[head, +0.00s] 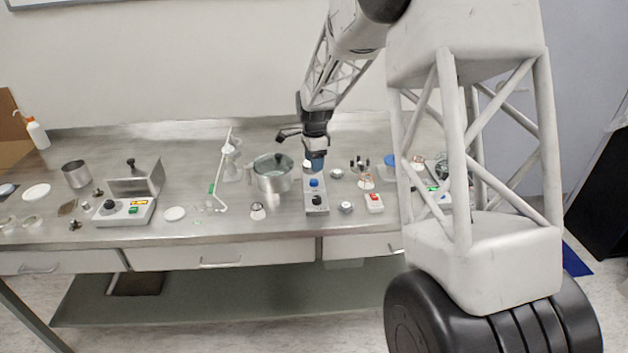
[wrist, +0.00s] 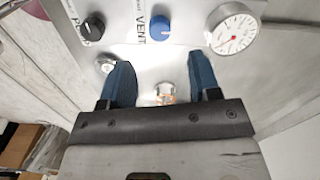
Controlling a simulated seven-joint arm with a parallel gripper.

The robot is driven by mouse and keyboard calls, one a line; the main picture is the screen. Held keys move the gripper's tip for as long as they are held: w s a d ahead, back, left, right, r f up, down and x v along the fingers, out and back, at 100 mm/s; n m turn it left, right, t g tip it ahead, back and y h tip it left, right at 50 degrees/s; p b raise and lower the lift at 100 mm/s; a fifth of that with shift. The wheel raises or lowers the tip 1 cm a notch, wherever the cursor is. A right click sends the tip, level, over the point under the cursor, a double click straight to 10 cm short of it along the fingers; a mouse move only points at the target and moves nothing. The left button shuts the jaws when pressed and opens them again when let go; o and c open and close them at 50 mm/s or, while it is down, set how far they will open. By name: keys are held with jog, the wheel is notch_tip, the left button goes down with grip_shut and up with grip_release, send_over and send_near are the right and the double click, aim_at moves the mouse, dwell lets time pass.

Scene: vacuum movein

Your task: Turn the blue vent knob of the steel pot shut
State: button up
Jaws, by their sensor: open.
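The blue vent knob (wrist: 160,27) sits on a light panel beside the printed word VENT in the wrist view. In the head view the blue knob (head: 314,183) is on a small control panel (head: 324,209), just right of the steel pot (head: 272,184) with its clear lid. My gripper (wrist: 160,70) is open and empty. Its two blue fingers are spread wide, with their tips short of the knob in the wrist picture and to either side of it. In the head view my gripper (head: 317,163) is just above the panel's back end. I cannot read the knob's setting.
A black knob (wrist: 92,27) and a round gauge (wrist: 234,30) flank the blue knob. A metal fitting (wrist: 164,91) lies between the fingers. A red-switch box (head: 374,202) stands right of the panel, and a white stand (head: 221,185) left of the pot.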

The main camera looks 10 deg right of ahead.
aim_at(314, 180)
jog(key=shift+f, duration=3.85)
jog(key=shift+c, duration=0.2)
jog(key=c, duration=0.9)
